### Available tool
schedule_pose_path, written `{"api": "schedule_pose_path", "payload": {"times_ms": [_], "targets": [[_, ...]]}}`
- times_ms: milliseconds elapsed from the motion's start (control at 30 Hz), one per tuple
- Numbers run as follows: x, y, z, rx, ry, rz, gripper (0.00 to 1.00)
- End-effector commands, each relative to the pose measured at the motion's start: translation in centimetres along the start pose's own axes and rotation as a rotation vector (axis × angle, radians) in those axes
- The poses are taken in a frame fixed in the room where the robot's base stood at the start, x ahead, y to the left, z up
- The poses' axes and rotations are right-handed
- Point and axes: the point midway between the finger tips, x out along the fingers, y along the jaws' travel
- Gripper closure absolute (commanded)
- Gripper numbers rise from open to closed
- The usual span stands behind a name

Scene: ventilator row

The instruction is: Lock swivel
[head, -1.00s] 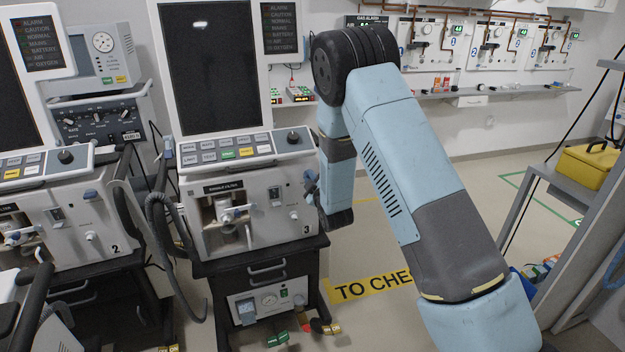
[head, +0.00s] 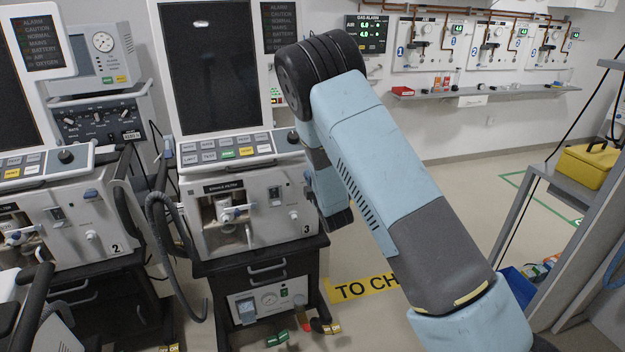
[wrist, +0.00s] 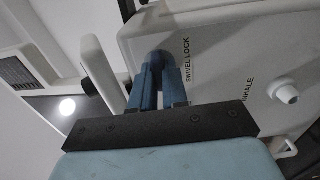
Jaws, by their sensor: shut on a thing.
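Ventilator 3 (head: 285,222) stands in the middle of the head view, its front panel partly covered by my arm at the right edge. In the wrist view the same light panel (wrist: 235,35) carries the words SWIVEL LOCK (wrist: 187,60) and INHALE. My gripper (wrist: 158,70) has its blue fingers close together at the panel, just left of the SWIVEL LOCK label. It is shut on the swivel lock lever, which is mostly hidden between the fingers. My arm hides the gripper and this lever in the head view.
Ventilator 2 (head: 75,225) stands close on the left, with a grey hose (head: 160,235) between the two. A grey shelf with a yellow case (head: 588,165) is at the right. The floor right of ventilator 3 is open.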

Motion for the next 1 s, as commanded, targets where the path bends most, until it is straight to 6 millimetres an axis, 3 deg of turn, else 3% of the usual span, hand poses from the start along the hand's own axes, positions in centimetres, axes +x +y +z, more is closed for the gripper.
{"api": "schedule_pose_path", "payload": {"times_ms": [433, 467, 700, 1000], "targets": [[-0.15, -0.44, -0.33, -0.011, 0.006, -0.01, 1.0], [-0.16, -0.45, -0.33, -0.011, 0.006, -0.01, 0.85], [-0.11, -0.3, -0.2, -0.01, 0.004, -0.007, 0.62], [-0.23, -0.18, -0.07, -0.01, 0.001, -0.004, 0.61]]}}
